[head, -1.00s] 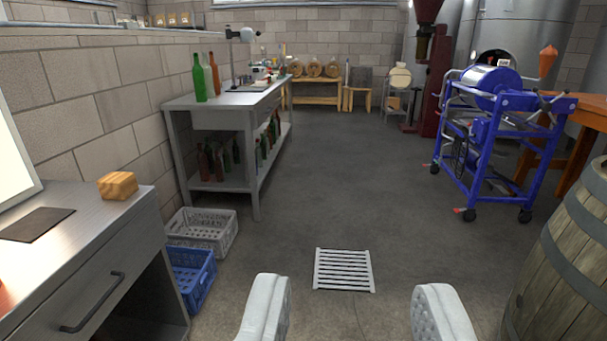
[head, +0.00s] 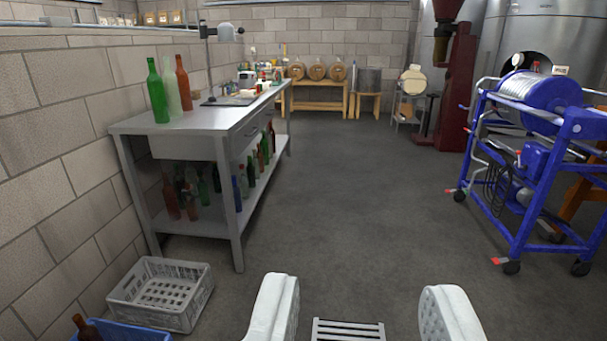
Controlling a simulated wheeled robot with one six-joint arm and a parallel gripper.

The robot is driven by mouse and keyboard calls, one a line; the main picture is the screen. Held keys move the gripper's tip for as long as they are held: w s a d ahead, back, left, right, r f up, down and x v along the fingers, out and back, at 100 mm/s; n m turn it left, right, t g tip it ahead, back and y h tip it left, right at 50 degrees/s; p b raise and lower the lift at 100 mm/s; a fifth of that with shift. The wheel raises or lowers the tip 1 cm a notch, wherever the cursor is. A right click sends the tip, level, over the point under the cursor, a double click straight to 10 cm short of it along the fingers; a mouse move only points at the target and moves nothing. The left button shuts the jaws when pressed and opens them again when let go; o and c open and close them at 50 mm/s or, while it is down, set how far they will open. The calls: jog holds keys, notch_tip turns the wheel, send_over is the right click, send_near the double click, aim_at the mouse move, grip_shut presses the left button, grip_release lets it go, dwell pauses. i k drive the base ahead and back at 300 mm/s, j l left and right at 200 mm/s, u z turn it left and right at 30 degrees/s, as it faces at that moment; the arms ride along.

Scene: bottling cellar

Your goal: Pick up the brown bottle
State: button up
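A brown bottle (head: 183,84) stands upright on the steel worktable (head: 150,122) at the left, some distance ahead of me. A clear bottle (head: 170,88) and a green bottle (head: 157,92) stand beside it, to its left. Other brown bottles (head: 171,200) stand on the table's lower shelf among green ones, and a brown bottle neck (head: 84,327) shows at the bottom left in a blue crate (head: 125,331). My gripper (head: 363,292) is open and empty at the bottom of the picture, far from the bottles.
A grey crate (head: 160,292) sits on the floor before the worktable. A floor grate (head: 347,331) lies below my gripper. A blue wheeled machine (head: 535,160) stands at the right. Small barrels (head: 316,71) sit on a bench at the back. The middle floor is clear.

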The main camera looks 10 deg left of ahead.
aim_at(182, 75)
jog(key=i, duration=1.65)
jog(key=i+u, duration=0.3)
jog(key=i, duration=0.55)
jog(key=i+l+u, duration=0.1)
jog(key=i+u, duration=0.2)
jog(key=i, duration=0.55)
jog(key=i+j, duration=0.6)
jog(key=i, duration=0.2)
